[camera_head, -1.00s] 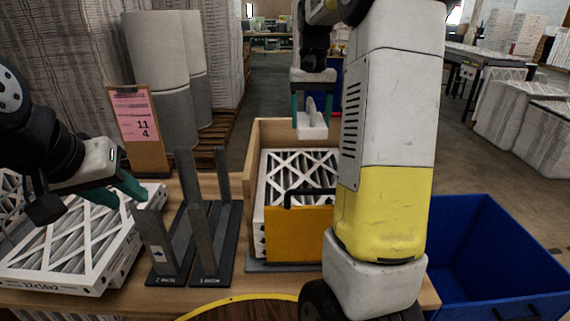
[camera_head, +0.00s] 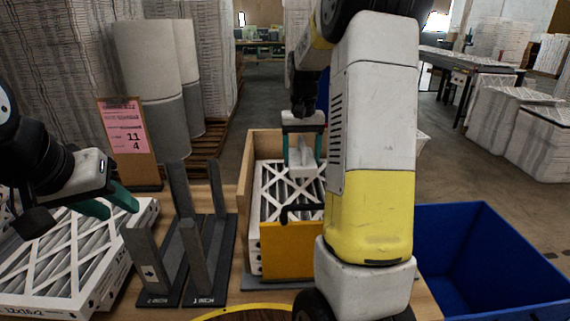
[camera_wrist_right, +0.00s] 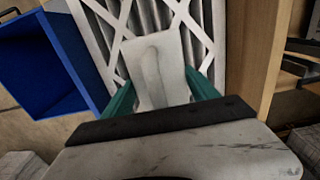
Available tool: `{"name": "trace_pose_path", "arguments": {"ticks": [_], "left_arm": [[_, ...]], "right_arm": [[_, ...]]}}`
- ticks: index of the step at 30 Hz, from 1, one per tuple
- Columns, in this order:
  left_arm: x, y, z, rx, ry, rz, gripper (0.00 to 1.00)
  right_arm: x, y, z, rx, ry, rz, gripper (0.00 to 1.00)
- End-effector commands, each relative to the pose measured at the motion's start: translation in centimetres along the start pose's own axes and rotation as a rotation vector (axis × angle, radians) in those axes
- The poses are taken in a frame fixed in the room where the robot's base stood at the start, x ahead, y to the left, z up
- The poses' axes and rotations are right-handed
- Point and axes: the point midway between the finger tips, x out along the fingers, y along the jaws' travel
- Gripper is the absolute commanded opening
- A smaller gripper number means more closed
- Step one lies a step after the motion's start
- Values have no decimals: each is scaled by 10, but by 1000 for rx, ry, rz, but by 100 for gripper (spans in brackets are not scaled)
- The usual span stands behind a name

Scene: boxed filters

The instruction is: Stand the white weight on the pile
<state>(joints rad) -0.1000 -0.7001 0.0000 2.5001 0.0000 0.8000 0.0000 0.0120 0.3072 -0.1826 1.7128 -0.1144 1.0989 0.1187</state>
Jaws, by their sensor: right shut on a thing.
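The white weight (camera_head: 303,168) is a pale block with an upright grip, held in my right gripper (camera_head: 303,150). It also shows in the right wrist view (camera_wrist_right: 158,68) between the teal fingers. The pile of boxed filters (camera_head: 270,187) stands in a wooden box with a yellow front. The weight is over the pile's top; I cannot tell whether it touches. My right arm hides the pile's right part. My left gripper (camera_head: 112,206) is at the left, above another filter stack, its teal fingers apart with nothing seen between them.
The wooden box's wall (camera_head: 244,185) rises left of the pile. Dark upright racks (camera_head: 190,245) stand between it and the left filter stack (camera_head: 70,265). A pink sign (camera_head: 128,140) stands behind. A blue bin (camera_head: 480,260) is at the right.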

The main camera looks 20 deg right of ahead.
Motion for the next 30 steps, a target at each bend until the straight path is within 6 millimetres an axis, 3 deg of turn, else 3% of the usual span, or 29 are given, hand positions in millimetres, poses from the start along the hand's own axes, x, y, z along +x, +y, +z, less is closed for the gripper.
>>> {"name": "trace_pose_path", "arguments": {"ticks": [6,14,21,30], "left_arm": [[0,0,0,0,0,0,36],[0,0,0,0,0,0,36],[0,0,0,0,0,0,36],[0,0,0,0,0,0,36]], "right_arm": [[32,0,0,0,1,0,0],[47,0,-1,0,2,0,0],[75,0,0,1,2,0,0],[79,0,-1,0,4,-1,0]]}}
